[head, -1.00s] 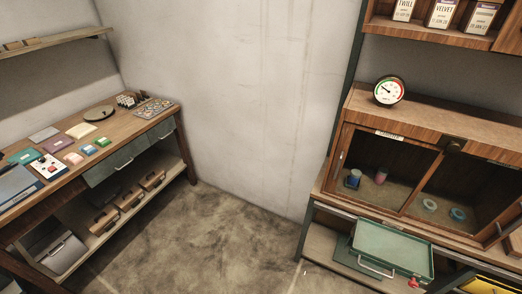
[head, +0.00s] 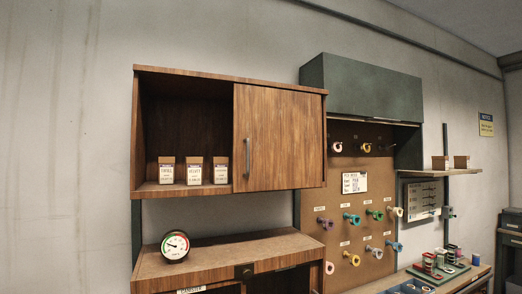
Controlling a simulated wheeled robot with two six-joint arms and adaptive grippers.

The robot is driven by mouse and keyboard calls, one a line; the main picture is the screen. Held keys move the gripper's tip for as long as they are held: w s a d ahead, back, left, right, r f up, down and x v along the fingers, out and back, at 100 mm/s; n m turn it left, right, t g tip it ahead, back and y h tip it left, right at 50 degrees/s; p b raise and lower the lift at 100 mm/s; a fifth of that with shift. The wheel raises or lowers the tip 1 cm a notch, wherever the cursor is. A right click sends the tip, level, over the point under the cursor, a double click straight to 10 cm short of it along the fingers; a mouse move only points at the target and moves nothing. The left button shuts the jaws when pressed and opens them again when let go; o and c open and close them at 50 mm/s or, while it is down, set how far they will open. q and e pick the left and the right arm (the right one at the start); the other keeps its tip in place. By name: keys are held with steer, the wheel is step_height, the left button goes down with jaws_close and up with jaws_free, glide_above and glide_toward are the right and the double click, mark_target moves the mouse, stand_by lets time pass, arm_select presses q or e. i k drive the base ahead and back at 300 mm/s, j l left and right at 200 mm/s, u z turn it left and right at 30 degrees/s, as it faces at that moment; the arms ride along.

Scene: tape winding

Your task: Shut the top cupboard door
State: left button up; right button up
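The top cupboard (head: 160,72) hangs on the wall at the centre left of the head view. Its wooden door (head: 283,135) covers the right half, with an upright metal handle (head: 248,158) near the door's left edge. The left half is open and shows a dark inside. Three labelled boxes, a left one (head: 166,171), a middle one (head: 194,171) and a right one (head: 220,171), stand upright on the cupboard floor in that opening. Neither of my grippers is in view.
Below stands a lower cabinet (head: 220,252) with a round gauge (head: 175,246) on top. To the right are a pegboard (head: 345,215) with several tape rolls, a green-grey wall cabinet (head: 370,88) and a wooden shelf (head: 460,171). The wall left of the cupboard is bare.

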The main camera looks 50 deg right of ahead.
mark_target(277, 133)
steer(key=z, duration=1.85)
